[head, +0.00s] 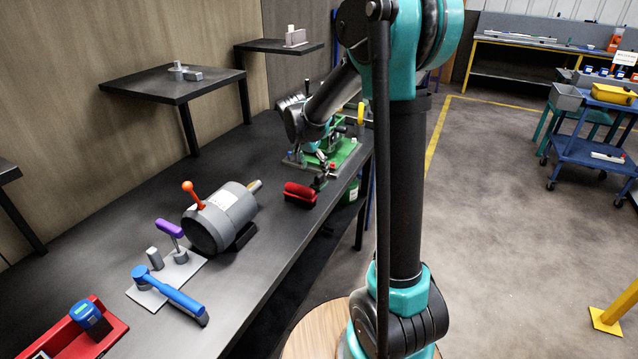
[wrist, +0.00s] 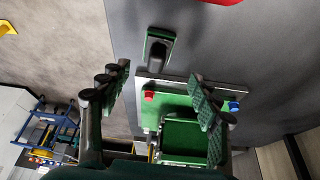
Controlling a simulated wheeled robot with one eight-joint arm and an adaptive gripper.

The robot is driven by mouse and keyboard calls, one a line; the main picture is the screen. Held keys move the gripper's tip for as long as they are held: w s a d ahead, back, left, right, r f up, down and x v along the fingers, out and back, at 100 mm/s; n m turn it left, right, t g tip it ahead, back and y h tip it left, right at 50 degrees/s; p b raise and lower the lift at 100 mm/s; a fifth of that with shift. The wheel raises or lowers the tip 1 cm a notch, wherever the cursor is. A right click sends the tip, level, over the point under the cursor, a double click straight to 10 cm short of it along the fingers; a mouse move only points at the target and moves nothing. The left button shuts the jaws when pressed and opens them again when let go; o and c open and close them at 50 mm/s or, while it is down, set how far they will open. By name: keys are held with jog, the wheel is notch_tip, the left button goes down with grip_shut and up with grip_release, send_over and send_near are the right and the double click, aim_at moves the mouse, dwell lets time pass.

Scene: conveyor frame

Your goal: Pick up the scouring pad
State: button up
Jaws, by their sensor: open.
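What looks like the scouring pad, a small green block with a dark handle-like top (wrist: 158,47), lies on the dark bench in the wrist view. It is near the bench edge, ahead of and between my fingertips. The fingers do not appear to touch the pad.
A red brush (head: 300,193) lies just left of my gripper. A green fixture on a metal plate (head: 345,150) with red and blue knobs stands close behind. A grey motor (head: 222,216), a blue-handled tool (head: 168,293) and a red tray (head: 72,340) sit nearer. The bench's right edge is close.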

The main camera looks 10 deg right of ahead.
aim_at(318, 175)
jog(key=shift+s+d+x, duration=0.1)
jog(key=shift+d+x, duration=0.05)
jog(key=shift+x, duration=1.5)
jog(key=shift+s+d+x, duration=0.1)
jog(key=shift+x, duration=1.55)
jog(key=c, duration=1.3)
